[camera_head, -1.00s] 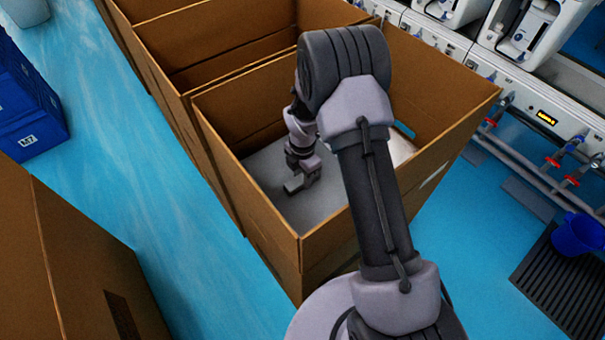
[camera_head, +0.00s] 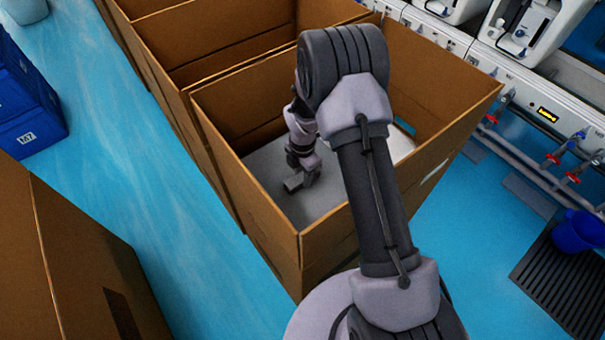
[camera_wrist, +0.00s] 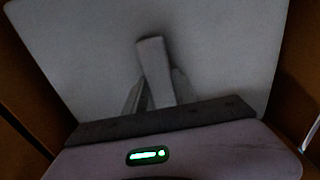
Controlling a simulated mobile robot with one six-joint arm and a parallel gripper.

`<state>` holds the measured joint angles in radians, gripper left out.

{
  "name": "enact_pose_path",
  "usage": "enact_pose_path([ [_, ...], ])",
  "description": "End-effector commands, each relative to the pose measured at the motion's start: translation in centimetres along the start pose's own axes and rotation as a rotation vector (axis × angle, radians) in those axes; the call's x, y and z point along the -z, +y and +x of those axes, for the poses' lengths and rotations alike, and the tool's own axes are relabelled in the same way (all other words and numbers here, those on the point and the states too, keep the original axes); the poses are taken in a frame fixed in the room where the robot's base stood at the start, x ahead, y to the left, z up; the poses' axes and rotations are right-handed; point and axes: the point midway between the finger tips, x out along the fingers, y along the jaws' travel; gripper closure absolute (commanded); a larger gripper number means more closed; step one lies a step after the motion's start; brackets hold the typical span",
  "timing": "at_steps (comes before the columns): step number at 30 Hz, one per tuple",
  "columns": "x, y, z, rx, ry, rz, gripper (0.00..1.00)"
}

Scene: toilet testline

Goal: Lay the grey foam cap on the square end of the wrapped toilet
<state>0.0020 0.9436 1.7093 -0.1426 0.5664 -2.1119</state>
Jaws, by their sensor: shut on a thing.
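The grey foam cap (camera_head: 262,167) shows as a broad flat grey slab inside the open cardboard box in the head view. It fills most of the wrist view (camera_wrist: 85,50). My gripper (camera_head: 298,183) reaches down into the box, low over the slab. In the wrist view my gripper (camera_wrist: 155,85) is shut on a raised light-grey block in the middle of the slab. A pale patch (camera_head: 400,146) shows right of my arm in the box; I cannot tell whether it is the wrapped toilet. The toilet's square end is not clearly visible, and any contact under the slab is hidden.
The box's cardboard walls (camera_head: 240,205) stand close around my gripper. More open boxes (camera_head: 215,50) adjoin behind. Another box (camera_head: 75,260) stands at lower left, with blue crates (camera_head: 28,105) beyond. A test bench (camera_head: 540,105) and blue bucket (camera_head: 578,232) are at right. Blue floor lies between.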

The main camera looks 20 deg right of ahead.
Motion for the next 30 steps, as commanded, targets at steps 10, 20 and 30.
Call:
enact_pose_path([
  [10, 0.0, 0.0, 0.0, 0.0, 0.0, 0.0, 0.42],
  [20, 0.0, 0.0, -0.6, 0.0, 0.0, 0.0, 0.42],
  [30, 0.0, 0.1, -10.8, -0.003, -0.001, 0.0, 0.42],
])
